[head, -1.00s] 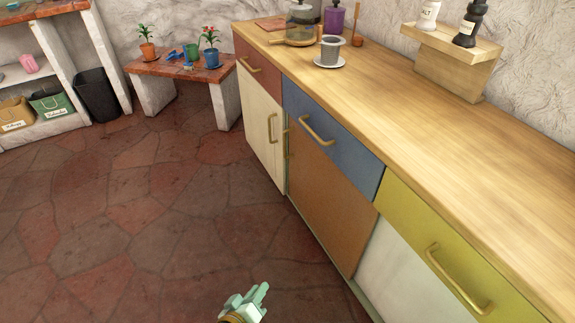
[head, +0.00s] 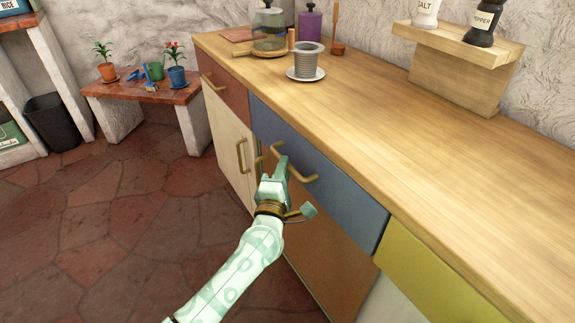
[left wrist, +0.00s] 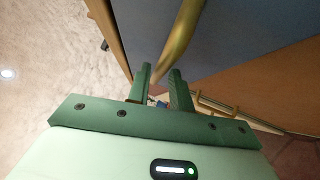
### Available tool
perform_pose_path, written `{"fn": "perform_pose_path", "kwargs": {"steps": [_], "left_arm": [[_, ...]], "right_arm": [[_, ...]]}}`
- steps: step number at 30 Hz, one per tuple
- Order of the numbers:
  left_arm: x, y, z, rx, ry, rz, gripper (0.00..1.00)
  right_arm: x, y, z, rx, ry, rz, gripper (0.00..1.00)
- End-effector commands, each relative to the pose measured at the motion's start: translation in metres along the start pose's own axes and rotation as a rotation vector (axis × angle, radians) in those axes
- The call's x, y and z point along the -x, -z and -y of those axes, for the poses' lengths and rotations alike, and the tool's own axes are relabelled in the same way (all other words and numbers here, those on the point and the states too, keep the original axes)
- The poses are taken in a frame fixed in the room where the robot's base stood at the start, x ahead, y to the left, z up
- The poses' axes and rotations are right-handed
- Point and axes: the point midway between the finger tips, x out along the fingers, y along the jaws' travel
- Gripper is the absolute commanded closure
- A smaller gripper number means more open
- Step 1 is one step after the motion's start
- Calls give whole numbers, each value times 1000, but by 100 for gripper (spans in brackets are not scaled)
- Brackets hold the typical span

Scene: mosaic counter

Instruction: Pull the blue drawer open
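The blue drawer (head: 345,200) sits flush in the counter, under the wooden top, with a curved brass handle (head: 305,178) on its front. My left gripper (head: 281,166) is at the left part of this handle and hides some of it. In the left wrist view the two green fingers (left wrist: 161,82) stand apart, and the brass handle (left wrist: 181,40) runs down towards the gap between them. I cannot tell whether they touch it. The blue front (left wrist: 240,35) fills the upper right there. My right gripper is in neither view.
A red drawer (head: 224,88) is left of the blue one, a yellow drawer (head: 425,275) right of it. A brown door (head: 330,262) is below. A grey cup (head: 306,62) on a saucer stands on the counter top (head: 400,130).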

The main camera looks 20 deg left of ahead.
Motion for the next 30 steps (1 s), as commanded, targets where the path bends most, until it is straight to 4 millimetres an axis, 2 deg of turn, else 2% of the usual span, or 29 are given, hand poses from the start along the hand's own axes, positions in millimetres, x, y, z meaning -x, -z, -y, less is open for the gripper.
{"fn": "perform_pose_path", "kwargs": {"steps": [3,9,15,16,18,27,30], "left_arm": [[-17,0,3,-1,1,-2,78],[-27,0,1,0,1,0,78],[-28,0,0,0,0,0,78],[-28,0,0,-1,0,0,81],[-28,0,0,0,0,0,100],[-24,3,-1,-2,1,-1,100],[-19,9,-4,-3,0,0,100]], "right_arm": [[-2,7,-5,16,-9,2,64],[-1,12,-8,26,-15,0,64],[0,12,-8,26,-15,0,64],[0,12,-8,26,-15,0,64],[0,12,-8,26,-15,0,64],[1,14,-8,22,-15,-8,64],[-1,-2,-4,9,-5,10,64]]}}
